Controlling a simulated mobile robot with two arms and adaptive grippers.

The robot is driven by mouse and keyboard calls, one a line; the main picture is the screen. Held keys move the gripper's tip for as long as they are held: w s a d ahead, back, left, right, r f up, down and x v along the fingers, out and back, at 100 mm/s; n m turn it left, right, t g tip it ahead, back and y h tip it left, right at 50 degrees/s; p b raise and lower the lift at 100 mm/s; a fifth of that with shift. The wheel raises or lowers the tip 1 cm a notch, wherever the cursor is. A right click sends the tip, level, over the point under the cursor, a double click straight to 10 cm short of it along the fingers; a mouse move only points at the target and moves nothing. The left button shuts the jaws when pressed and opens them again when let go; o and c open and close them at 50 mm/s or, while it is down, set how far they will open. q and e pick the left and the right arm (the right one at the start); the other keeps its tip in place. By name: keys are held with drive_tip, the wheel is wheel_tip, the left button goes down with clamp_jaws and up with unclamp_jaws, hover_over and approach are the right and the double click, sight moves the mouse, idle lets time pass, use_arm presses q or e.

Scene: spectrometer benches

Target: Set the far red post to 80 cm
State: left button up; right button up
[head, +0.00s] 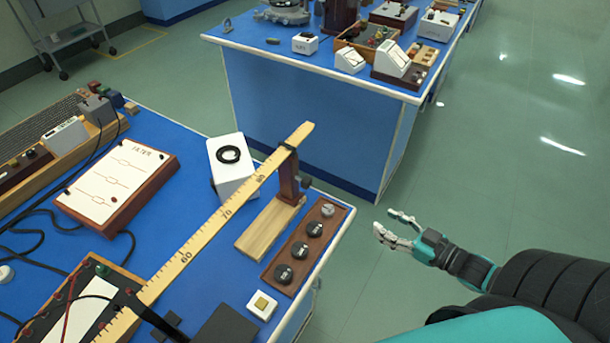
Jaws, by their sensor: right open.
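The far red post (289,182) stands upright on a pale wooden base (270,228), at the far end of a wooden metre rule (207,235). A dark clip at its top meets the rule past the printed 80, toward the rule's far tip. The marks 60, 70 and 80 can be read on the rule. My right gripper (392,227) is open and empty, off the bench edge to the right of the post and apart from it. My left gripper is not in view.
Close to the rule are a white box with a black ring (231,165), a wooden strip of dark weights (284,273) and a small white block (262,305). A circuit board (120,185) lies left. A second blue bench (310,100) stands behind. The floor at right is clear.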

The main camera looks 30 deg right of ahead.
drive_tip(key=a+r+n+y, duration=0.2)
drive_tip(key=a+r+y, duration=0.3)
drive_tip(key=r, duration=0.4)
drive_tip(key=h, duration=0.1)
approach(310, 182)
drive_tip(key=x, duration=0.9)
drive_tip(key=shift+r, duration=0.25)
drive_tip(key=shift+x, duration=0.95)
drive_tip(key=shift+f, duration=0.1)
drive_tip(key=shift+s, duration=0.1)
clamp_jaws()
drive_tip(key=shift+p, duration=0.3)
